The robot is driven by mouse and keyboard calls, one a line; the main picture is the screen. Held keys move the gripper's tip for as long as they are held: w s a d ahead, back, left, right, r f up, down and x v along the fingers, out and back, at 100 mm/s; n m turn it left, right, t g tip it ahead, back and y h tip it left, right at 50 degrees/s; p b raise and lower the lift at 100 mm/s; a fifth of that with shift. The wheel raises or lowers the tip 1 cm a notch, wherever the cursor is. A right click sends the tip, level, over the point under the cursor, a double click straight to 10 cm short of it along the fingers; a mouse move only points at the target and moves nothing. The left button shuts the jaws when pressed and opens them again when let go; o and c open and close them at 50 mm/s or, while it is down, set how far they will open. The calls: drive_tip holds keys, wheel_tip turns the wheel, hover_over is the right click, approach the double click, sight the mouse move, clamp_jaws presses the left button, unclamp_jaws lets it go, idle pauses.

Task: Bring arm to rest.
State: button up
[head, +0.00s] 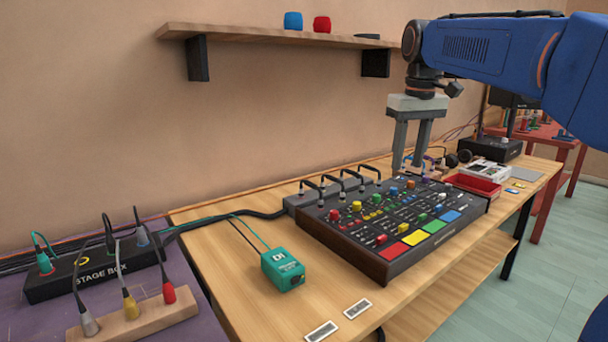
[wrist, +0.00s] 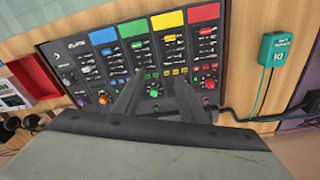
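My gripper (head: 408,167) hangs from my blue arm, fingers pointing down, above the far part of the black mixer (head: 345,255). A gap shows between its two grey fingers and nothing is held, so it is open. In the wrist view the gripper (wrist: 157,82) is seen over the mixer (wrist: 110,72), whose knobs and red, yellow, green and blue pads show beyond and between the fingers. The fingertips look apart from the mixer's surface, though the exact height is hard to tell.
A teal DI box (head: 283,270) stands on the wooden table (head: 235,280) left of the mixer. A stage box (head: 95,272) with cables is at far left. A red tray (head: 473,184) lies beyond the mixer. A wall shelf (head: 270,36) holds a blue and a red cup.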

drive_tip(key=s+d+f+m+t, duration=0.1)
drive_tip(key=s+d+f, duration=0.1)
drive_tip(key=s+f, duration=1.1)
drive_tip(key=s+d+f+m+t, duration=0.1)
drive_tip(key=s+f+m+t, duration=0.1)
drive_tip(key=s+f, duration=1.2)
drive_tip(key=s, duration=0.3)
drive_tip(key=shift+s+d+f, duration=0.2)
drive_tip(key=shift+s+d, duration=0.15)
drive_tip(key=shift+d, duration=0.05)
wheel_tip(320, 180, up, 30)
drive_tip(key=n+g, duration=0.4)
hover_over(377, 195)
wheel_tip(377, 195, down, 17)
